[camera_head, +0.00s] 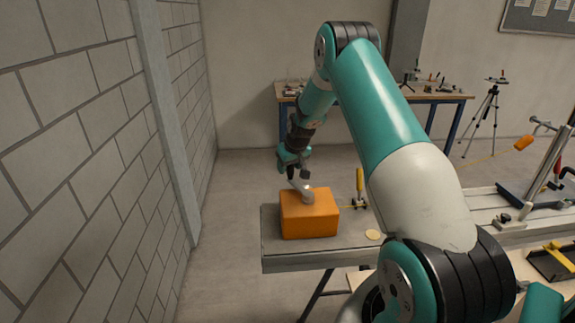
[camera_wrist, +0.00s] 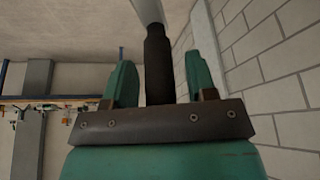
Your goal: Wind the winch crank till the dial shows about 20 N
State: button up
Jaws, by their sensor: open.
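The orange winch box (camera_head: 310,217) stands on the near left end of the grey bench. Its grey crank arm (camera_head: 301,190) rises from the top and leans up and left to my gripper (camera_head: 293,164). In the wrist view, the black crank grip (camera_wrist: 158,62) stands between the two green fingers of my gripper (camera_wrist: 161,76), with a gap on both sides. My gripper is open around the grip and not closed on it. The grey crank metal (camera_wrist: 148,10) shows beyond the grip. I cannot make out a dial or its reading in either view.
A yellow-handled clamp (camera_head: 360,183) and a tan disc (camera_head: 373,235) are right of the winch. A yellow line leaves the box to the right. A block wall (camera_head: 80,160) runs along the left. A workbench (camera_head: 440,97) and tripod (camera_head: 487,105) stand behind.

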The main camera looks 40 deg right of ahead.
jog(key=shift+c, duration=0.3)
grip_shut()
jog(key=shift+d+f+b, duration=0.15)
jog(key=shift+d+b, duration=0.05)
jog(key=shift+b, duration=0.2)
jog(key=shift+s+d+m+g+h+b, duration=0.2)
jog(key=shift+s+d+m+b, duration=0.1)
jog(key=shift+d+m+b, duration=0.35)
jog(key=shift+s+d+m+g+h+b, duration=0.1)
jog(key=shift+s+d+m+h+b, duration=0.15)
jog(key=shift+d+m+b, duration=0.35)
jog(key=shift+s+d+m+g+h+b, duration=0.15)
jog(key=shift+s+d+m+b, duration=0.2)
jog(key=shift+d+m+b, duration=0.25)
jog(key=shift+d, duration=0.15)
jog(key=shift+o, duration=0.3)
grip_release()
jog(key=shift+s+r, duration=0.1)
jog(key=shift+r, duration=0.1)
